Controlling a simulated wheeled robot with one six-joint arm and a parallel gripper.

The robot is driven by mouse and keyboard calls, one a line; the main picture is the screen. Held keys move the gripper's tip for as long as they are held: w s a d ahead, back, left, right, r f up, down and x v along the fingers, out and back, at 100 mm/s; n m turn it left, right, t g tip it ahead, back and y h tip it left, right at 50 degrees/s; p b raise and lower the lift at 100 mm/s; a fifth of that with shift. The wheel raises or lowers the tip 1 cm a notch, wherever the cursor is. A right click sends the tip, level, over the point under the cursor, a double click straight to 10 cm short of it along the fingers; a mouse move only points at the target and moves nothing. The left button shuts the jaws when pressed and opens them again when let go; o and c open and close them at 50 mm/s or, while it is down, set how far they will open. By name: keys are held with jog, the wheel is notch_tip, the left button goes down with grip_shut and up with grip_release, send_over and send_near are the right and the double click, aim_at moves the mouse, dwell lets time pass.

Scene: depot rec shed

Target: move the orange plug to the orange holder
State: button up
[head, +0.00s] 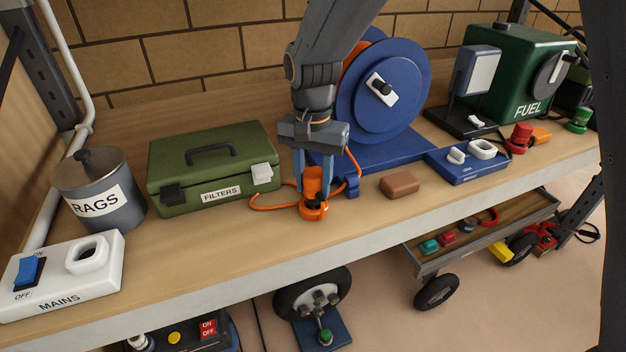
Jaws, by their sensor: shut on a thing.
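The orange plug (312,181) is upright between the two blue fingers of my gripper (313,190), which is shut on it. Directly below is the orange holder (314,211), a low orange ring with a dark part, on the bench near its front edge. The plug's lower end is at the holder, and I cannot tell whether it is seated in it or just above. An orange cable (266,204) loops on the bench around this spot, toward the blue reel (385,105).
A green FILTERS box (213,170) stands close on the left, with a RAGS tin (97,190) and a MAINS socket (62,275) beyond. A brown block (400,184) and a blue socket box (468,163) are on the right. Bare bench lies in front.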

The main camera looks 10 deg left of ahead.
jog(key=shift+f+b, duration=0.35)
jog(key=shift+f, duration=0.85)
jog(key=o, duration=1.1)
